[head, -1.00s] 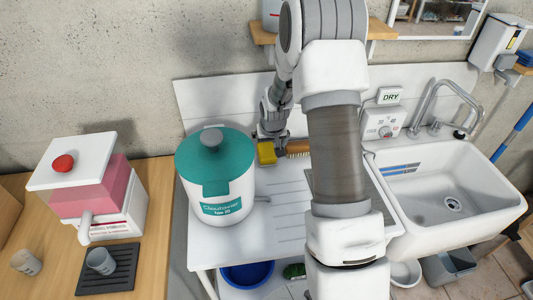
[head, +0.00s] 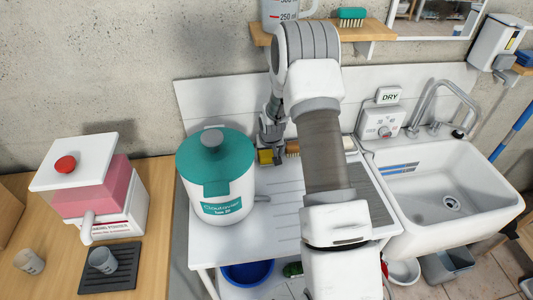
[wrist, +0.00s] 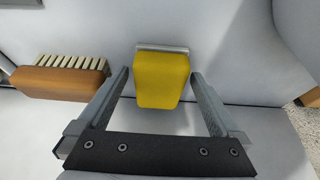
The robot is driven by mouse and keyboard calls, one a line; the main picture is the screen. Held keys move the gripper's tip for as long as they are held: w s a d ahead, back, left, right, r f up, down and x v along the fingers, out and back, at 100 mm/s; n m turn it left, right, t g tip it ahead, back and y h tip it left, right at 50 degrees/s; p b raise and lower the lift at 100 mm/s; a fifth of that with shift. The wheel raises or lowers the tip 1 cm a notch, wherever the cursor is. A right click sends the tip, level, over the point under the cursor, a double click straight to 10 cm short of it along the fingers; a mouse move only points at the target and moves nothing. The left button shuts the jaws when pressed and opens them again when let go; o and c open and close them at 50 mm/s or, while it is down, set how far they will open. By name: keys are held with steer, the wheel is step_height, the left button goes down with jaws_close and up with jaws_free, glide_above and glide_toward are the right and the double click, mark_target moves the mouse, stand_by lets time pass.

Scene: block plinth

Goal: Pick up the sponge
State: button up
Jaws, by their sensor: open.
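The sponge (wrist: 162,78) is a yellow block with a pale grey strip along its far edge in the wrist view. In the head view the sponge (head: 265,157) is on the white drainboard, just right of the teal-lidded pot, partly covered by my gripper. My gripper (wrist: 160,88) is open, with one finger on each side of the sponge and a visible gap to both. In the head view my gripper (head: 268,148) is low at the sponge. Whether the fingers reach down beside it is hard to tell.
A wooden brush (wrist: 62,82) with cream bristles lies close left of my gripper in the wrist view. The white pot (head: 216,178) with its teal lid stands close to the sponge in the head view. The sink (head: 440,185) is to the right. The drainboard's front is clear.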

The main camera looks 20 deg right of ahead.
mark_target(268, 153)
steer(key=c, duration=1.4)
steer(key=shift+r, duration=0.1)
steer(key=shift+r, duration=0.35)
step_height(268, 153, up, 4)
steer(key=shift+d+f+b, duration=0.15)
steer(key=shift+f+b, duration=0.05)
steer(key=shift+b, duration=0.15)
steer(key=s+d+r, duration=0.6)
steer(key=s+d, duration=0.1)
steer(key=d, duration=0.2)
steer(key=shift+r+b, duration=0.3)
steer(key=shift+b, duration=0.05)
steer(key=shift+s, duration=0.1)
steer(key=o, duration=0.8)
steer(key=c, duration=0.5)
